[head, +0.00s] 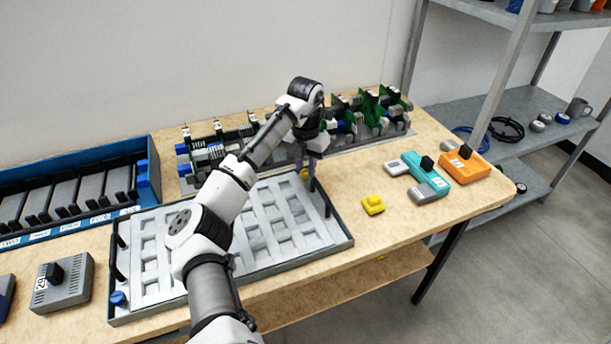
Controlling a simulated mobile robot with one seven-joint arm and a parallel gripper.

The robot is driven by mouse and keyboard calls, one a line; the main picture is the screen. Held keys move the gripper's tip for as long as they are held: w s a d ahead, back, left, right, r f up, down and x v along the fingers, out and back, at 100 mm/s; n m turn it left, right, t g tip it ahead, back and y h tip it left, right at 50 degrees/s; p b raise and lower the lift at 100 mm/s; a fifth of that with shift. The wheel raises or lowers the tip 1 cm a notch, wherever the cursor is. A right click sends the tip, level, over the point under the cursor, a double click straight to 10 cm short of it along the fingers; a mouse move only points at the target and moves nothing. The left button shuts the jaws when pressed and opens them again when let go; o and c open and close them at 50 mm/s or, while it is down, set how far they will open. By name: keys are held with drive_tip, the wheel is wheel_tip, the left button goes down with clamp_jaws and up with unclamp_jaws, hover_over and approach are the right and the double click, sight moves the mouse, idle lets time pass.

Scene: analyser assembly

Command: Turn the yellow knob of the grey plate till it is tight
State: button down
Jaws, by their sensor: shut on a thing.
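The grey plate (290,237) lies on the wooden table, a flat tray-like panel with a grid of raised cells and a dark rim. My gripper (305,172) points down at the plate's far right corner. It is shut on the yellow knob (304,173), of which only a small bit shows between the fingers. A blue knob (118,298) sits at the plate's near left corner. Dark upright handles stand at the plate's left and right ends. My arm hides part of the plate's middle and left.
A row of green circuit boards and grey modules (370,110) stands behind the plate. A yellow block (373,205), a teal device (430,174) and an orange device (465,165) lie to the right. A blue rack (75,229) and a grey box (62,287) are at the left.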

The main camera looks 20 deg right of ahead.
sight(305, 171)
drive_tip(key=shift+s+a+f+b, duration=0.1)
drive_tip(key=shift+f+b, duration=0.05)
drive_tip(key=shift+b, duration=0.4)
drive_tip(key=c, duration=1.2)
unclamp_jaws()
drive_tip(key=shift+a, duration=0.1)
drive_tip(key=shift+r, duration=0.35)
wheel_tip(305, 171, up, 13)
drive_tip(key=p, duration=0.4)
drive_tip(key=shift+c, duration=0.2)
